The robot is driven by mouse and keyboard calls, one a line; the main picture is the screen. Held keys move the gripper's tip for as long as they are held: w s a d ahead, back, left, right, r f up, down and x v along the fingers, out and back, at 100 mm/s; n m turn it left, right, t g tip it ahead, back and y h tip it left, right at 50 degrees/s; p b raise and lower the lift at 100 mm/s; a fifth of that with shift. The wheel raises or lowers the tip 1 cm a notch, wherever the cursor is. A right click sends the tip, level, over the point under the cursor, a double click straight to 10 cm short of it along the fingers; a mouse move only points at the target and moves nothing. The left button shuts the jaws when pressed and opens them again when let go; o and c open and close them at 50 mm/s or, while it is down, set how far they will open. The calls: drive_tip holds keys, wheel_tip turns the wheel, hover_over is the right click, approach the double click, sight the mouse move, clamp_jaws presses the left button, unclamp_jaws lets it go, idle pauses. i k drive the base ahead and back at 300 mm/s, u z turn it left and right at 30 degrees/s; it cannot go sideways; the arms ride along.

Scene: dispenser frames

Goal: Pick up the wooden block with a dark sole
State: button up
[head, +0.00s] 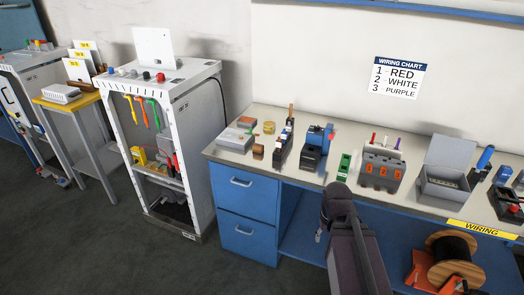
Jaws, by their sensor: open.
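A small brown wooden block (258,152) stands near the front edge of the workbench, toward its left end. Its lower part looks darker, but it is too small to make out the sole clearly. My arm rises from the bottom of the head view, right of the block. Of my gripper (318,236), only a small grey part shows beside the arm, low in front of the bench; the arm hides the rest. It is open and well apart from the block, to its right and lower.
Around the block on the workbench (228,155) are a grey-and-red box (236,137), a yellow roll (269,127) and a dark upright holder (283,148). A blue-and-black device (316,148) and grey terminal box (381,168) stand further right. Blue drawers (246,195) lie below.

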sight(257, 148)
drive_tip(key=u, duration=0.1)
drive_tip(key=i, duration=0.95)
drive_tip(key=z, duration=0.05)
